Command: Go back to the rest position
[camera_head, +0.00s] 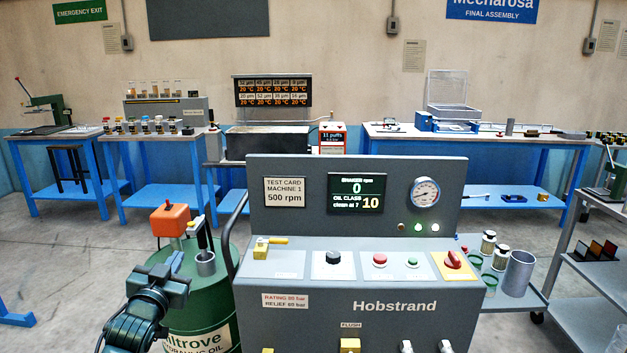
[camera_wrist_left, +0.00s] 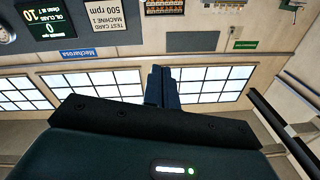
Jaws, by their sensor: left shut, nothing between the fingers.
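My left gripper (camera_head: 174,262) is at the lower left of the head view, in front of the green oil drum (camera_head: 205,300). Its dark blue fingers point up and away toward the back. In the left wrist view the fingers (camera_wrist_left: 163,86) are together with nothing between them. The grey Hobstrand test machine (camera_head: 350,285) stands to the right of the gripper, apart from it in the picture. Its display reads 0 rpm and oil class 10. My right gripper is in neither view.
A dark handle rail (camera_head: 228,235) runs along the machine's left side. A side shelf (camera_head: 520,300) holds jars and a cylinder. Blue benches (camera_head: 155,190) line the wall.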

